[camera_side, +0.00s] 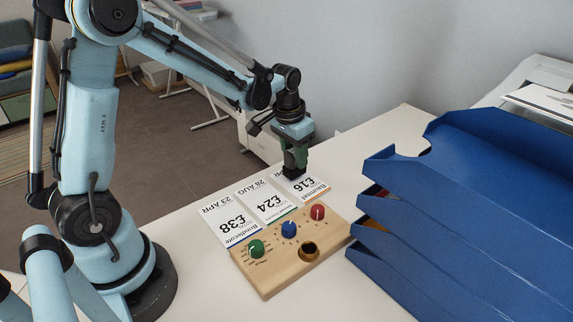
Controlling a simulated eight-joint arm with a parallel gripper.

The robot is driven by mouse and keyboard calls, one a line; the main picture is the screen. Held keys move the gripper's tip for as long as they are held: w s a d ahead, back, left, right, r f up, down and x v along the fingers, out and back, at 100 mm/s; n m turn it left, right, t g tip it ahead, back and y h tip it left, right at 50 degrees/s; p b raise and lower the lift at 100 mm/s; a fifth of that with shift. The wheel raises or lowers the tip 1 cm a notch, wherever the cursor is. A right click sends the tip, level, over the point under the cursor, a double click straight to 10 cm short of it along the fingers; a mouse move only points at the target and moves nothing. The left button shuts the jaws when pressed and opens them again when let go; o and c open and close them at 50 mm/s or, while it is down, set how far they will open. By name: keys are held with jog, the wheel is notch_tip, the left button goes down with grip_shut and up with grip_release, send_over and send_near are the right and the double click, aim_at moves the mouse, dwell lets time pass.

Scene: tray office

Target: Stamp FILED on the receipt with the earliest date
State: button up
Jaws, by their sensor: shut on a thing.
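Three white receipts lie in a row on the table, upside down in the side view. The left receipt (231,226) reads £38 and 23 APR and has a blue edge. The middle receipt (266,201) reads £24 and an August date, with a green edge. The right receipt (314,186) reads £16 and has an orange edge; its date is partly hidden, with APR showing. My gripper (294,160) is shut on a dark stamp (293,172), over the upper part of the right receipt. I cannot tell whether the stamp touches the paper.
A wooden stamp holder (275,279) stands in front of the receipts. It holds a green stamp (256,248), a blue stamp (288,229) and a red stamp (317,212), and has one empty hole (308,251). Blue stacked trays (470,190) stand close on the right.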

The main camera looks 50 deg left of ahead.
jog(key=shift+f, duration=0.6)
dwell(1.3)
jog(key=shift+r, duration=0.1)
jog(key=shift+r, duration=3.45)
